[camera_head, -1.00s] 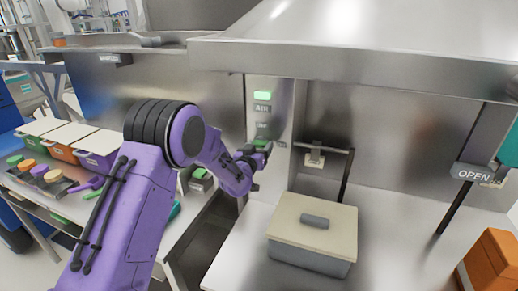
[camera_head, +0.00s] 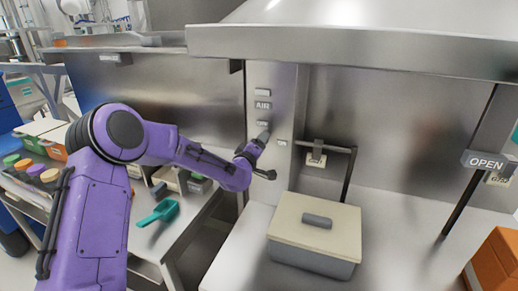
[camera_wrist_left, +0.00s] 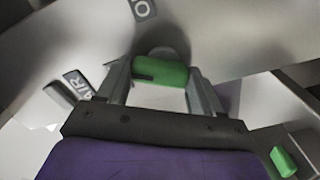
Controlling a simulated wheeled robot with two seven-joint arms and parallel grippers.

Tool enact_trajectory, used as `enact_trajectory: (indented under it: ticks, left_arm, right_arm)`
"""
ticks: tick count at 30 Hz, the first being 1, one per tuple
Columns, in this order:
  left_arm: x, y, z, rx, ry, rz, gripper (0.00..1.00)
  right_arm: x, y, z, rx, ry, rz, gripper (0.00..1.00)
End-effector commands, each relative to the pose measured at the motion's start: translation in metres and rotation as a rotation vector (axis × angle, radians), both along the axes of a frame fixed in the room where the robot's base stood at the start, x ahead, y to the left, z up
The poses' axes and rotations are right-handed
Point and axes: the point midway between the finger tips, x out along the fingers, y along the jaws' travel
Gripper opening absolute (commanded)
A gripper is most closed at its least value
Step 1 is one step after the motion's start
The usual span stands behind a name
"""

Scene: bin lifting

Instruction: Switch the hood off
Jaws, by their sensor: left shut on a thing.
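The steel hood (camera_head: 360,45) fills the upper right of the head view. The AIR label also shows there, at the left. Whether the piece touches the panel I cannot tell. My right gripper is out of view.
A grey box with a cream lid (camera_head: 318,217) stands on the hood floor near the post. A bent black handle (camera_head: 335,148) is behind it. An OPEN sign (camera_head: 486,162) and an orange box (camera_head: 497,262) are at the right. A teal scoop (camera_head: 158,212) lies on the left bench.

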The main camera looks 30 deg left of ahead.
Motion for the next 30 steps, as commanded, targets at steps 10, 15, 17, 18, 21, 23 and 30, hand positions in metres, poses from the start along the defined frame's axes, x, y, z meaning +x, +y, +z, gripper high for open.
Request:
enact_trajectory:
  ticks: [10, 15, 17, 18, 21, 23, 30]
  left_arm:
    - [0.0, 0.001, -0.002, -0.291, -0.071, -0.001, 0.35]
    - [0.0, 0.001, -0.002, -0.395, -0.095, -0.001, 0.35]
    - [0.0, 0.001, -0.002, -0.424, -0.102, -0.002, 0.35]
    - [0.0, 0.001, -0.001, -0.442, -0.106, -0.001, 0.35]
    - [-0.001, 0.002, -0.001, -0.474, -0.114, 0.0, 0.35]
    - [-0.001, 0.002, 0.0, -0.49, -0.118, 0.0, 0.35]
    - [0.0, 0.001, 0.001, -0.518, -0.125, -0.002, 0.35]
  right_arm:
    - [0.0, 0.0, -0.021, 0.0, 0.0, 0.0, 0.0]
    - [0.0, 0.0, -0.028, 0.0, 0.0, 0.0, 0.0]
    - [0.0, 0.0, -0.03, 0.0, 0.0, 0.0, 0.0]
    - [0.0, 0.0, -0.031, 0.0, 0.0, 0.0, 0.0]
    - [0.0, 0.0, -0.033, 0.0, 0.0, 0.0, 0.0]
    - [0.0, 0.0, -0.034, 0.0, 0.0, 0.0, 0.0]
    - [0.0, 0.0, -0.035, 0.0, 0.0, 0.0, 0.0]
